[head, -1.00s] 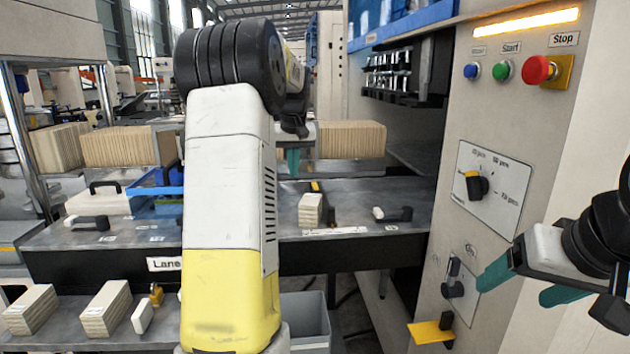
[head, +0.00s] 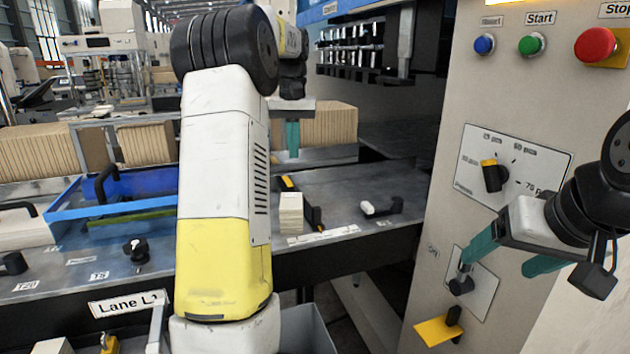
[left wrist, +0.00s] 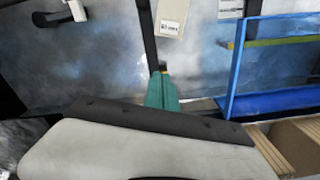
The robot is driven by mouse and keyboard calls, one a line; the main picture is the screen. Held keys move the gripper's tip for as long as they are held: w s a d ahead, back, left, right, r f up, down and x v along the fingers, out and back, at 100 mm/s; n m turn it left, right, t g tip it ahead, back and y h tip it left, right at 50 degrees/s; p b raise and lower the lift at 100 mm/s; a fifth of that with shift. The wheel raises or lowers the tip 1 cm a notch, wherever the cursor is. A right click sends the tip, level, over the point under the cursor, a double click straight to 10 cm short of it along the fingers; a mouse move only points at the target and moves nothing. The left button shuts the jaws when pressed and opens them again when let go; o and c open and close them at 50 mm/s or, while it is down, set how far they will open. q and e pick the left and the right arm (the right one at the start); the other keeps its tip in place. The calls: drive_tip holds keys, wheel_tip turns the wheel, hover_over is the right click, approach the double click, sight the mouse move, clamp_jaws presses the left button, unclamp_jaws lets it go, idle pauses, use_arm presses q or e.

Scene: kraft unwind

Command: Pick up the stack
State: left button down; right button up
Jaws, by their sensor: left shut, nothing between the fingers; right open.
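A small cream stack (head: 291,213) stands on the grey metal table (head: 345,187), beside a dark bar. In the left wrist view the stack (left wrist: 172,17) shows at the top edge, partly cut off, with a label on it. My left gripper (head: 293,138) points down, its teal fingers shut and empty. It is behind and above the stack, apart from it. In the left wrist view the shut fingertips (left wrist: 162,75) are near the end of the dark bar. My right gripper (head: 500,255) is open and empty in front of the control panel.
A blue-framed tray (head: 75,212) lies left of my left arm. Larger brown stacks (head: 325,125) stand behind the table. A black-and-white handle (head: 382,208) is right of the small stack. The control panel (head: 450,130) with buttons and knobs stands at right.

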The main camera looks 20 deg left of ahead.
use_arm(q)
wheel_tip(320, 180, down, 10)
drive_tip(key=shift+w+f, duration=0.15)
drive_tip(key=s, duration=0.2)
drive_tip(key=shift+s+d+r, duration=0.2)
drive_tip(key=shift+s+d, duration=0.1)
drive_tip(key=shift+d, duration=0.1)
drive_tip(key=shift+s+d, duration=0.2)
drive_tip(key=shift+s, duration=0.4)
drive_tip(key=shift+s, duration=0.1)
